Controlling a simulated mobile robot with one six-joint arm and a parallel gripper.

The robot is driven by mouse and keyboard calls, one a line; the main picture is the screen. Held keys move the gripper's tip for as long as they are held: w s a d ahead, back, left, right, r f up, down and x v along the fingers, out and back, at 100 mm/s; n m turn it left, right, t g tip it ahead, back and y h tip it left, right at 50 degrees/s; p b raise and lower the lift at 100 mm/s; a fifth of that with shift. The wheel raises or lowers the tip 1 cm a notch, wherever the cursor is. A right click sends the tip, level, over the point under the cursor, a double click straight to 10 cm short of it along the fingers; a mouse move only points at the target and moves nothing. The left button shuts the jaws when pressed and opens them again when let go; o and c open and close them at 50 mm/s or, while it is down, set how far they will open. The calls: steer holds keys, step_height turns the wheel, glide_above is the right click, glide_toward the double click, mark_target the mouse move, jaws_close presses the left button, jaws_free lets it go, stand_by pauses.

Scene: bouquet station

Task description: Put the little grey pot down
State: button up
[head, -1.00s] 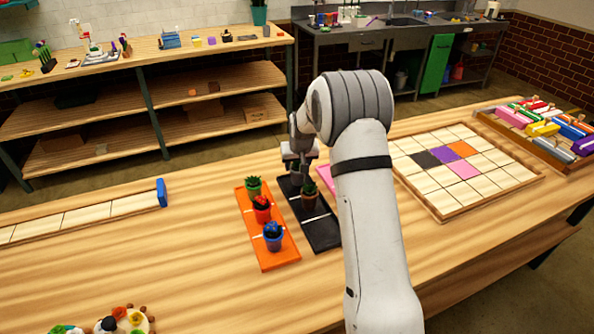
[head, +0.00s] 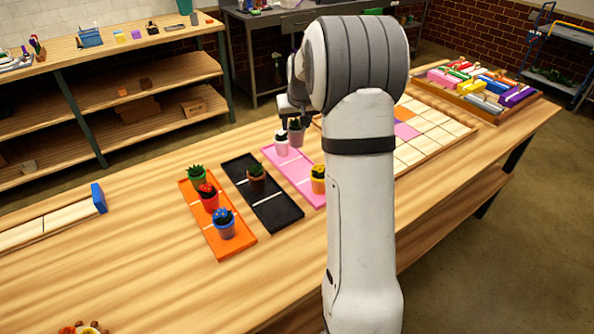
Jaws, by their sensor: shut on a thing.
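The little grey pot (head: 296,138) with a dark green plant hangs in my gripper (head: 294,117), which is shut on it. It is near the far end of the pink tray (head: 300,181), just right of a pale pot (head: 282,148) there. I cannot tell whether it touches the tray or that pot. My arm hides some of the table on the right.
A tiled board (head: 450,130) lies to the right, partly behind my arm.

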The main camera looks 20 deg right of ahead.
mark_target(300, 147)
steer(key=f, duration=0.5)
steer(key=shift+s+d+f+p, duration=0.1)
steer(key=shift+s+d+p, duration=0.15)
steer(key=shift+d+p, duration=0.15)
steer(key=shift+f, duration=2.35)
steer(key=shift+f, duration=0.15)
steer(key=o, duration=1.2)
